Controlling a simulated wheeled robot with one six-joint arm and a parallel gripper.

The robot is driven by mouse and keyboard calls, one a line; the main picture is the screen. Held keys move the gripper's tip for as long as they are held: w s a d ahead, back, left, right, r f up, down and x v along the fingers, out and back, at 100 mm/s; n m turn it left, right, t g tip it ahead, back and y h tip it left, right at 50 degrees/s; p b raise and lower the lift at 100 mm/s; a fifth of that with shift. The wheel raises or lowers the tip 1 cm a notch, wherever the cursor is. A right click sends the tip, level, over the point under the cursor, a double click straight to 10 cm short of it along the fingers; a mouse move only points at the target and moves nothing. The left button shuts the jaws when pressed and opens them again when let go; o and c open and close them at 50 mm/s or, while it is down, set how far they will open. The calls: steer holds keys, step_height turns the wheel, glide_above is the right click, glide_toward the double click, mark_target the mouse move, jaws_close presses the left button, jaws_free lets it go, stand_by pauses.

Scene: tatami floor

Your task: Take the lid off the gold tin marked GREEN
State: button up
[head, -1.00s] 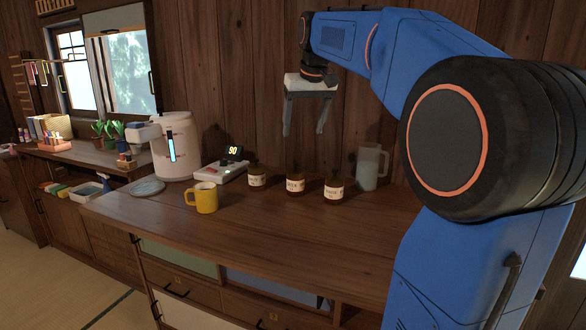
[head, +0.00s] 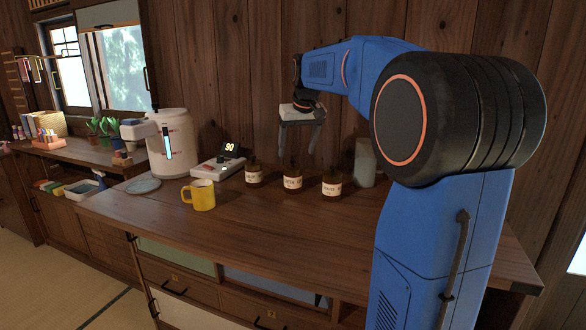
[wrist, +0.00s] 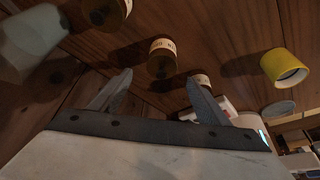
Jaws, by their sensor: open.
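Three brown-gold tins with cream labels stand upright in a row on the counter: the left tin (head: 254,176), the middle tin (head: 292,184) and the right tin (head: 331,189). The lettering is too small to tell which is marked GREEN. My gripper (head: 298,150) is open and empty, pointing down above the row, just over the middle tin and apart from it. In the wrist view my gripper (wrist: 160,77) has its fingers spread, with the middle tin (wrist: 162,58) beyond and between the tips. The right tin (wrist: 106,12) is cut by the top edge; the left tin (wrist: 202,80) is partly hidden by a finger.
A yellow mug (head: 203,196) stands front left of the tins. A scale reading 90 (head: 218,168), a white kettle (head: 172,140) and a grey plate (head: 144,186) are further left. A translucent pitcher (head: 365,165) is at right. The counter's front (head: 270,235) is clear.

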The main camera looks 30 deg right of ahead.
mark_target(294, 161)
steer(key=shift+a+x, duration=0.1)
steer(key=shift+x, duration=1.3)
steer(key=shift+a+x, duration=0.15)
steer(key=shift+x, duration=1.25)
steer(key=c, duration=1.1)
steer(key=shift+c, duration=0.2)
steer(key=shift+r, duration=0.15)
